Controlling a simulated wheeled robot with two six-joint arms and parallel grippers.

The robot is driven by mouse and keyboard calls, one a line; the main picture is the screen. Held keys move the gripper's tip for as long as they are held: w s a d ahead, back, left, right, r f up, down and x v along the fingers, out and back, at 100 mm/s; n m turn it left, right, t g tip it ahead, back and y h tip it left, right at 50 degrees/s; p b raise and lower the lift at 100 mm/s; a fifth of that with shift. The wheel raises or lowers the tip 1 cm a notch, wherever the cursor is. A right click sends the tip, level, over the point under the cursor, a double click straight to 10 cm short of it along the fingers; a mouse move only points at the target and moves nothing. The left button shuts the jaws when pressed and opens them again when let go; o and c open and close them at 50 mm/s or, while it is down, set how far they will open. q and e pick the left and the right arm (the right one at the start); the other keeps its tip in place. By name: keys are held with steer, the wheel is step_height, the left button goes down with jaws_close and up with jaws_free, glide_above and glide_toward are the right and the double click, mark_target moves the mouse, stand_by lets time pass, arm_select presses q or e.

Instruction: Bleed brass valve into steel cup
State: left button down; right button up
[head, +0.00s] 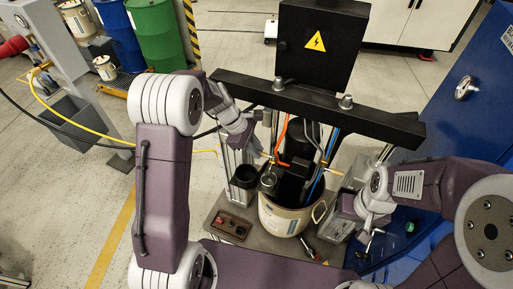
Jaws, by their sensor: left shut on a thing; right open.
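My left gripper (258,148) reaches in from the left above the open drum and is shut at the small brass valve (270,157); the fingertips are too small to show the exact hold. A grey steel cup (268,181) is just below the valve, at the left inner side of the drum's opening. I cannot tell whether it stands or hangs there. The cream drum (285,219) stands upright on the pump's base. My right gripper (368,243) is open and appears empty, low to the right of the drum.
A black crossbeam (315,108) with a black electrical box (318,45) spans behind the drum. Orange and blue hoses run down into it. A blue cabinet (450,110) limits the right side.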

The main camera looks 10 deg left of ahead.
arm_select(q)
steer(key=shift+s+d+r+n+t+y+p, duration=0.1)
steer(key=shift+s+d+n+t+y+p, duration=0.4)
steer(key=shift+n, duration=0.95)
steer(key=shift+s+r+n+t+y+p, duration=0.1)
steer(key=shift+s+n+t+y+p, duration=0.3)
steer(key=shift+s+n, duration=0.75)
steer(key=shift+s+d+n+t+y+p, duration=0.3)
steer(key=shift+n+t, duration=0.2)
steer(key=shift+n, duration=1.2)
steer(key=c, duration=1.4)
jaws_free()
steer(key=shift+s+d, duration=0.1)
steer(key=p+v, duration=0.5)
steer(key=v, duration=0.4)
steer(key=shift+s, duration=0.1)
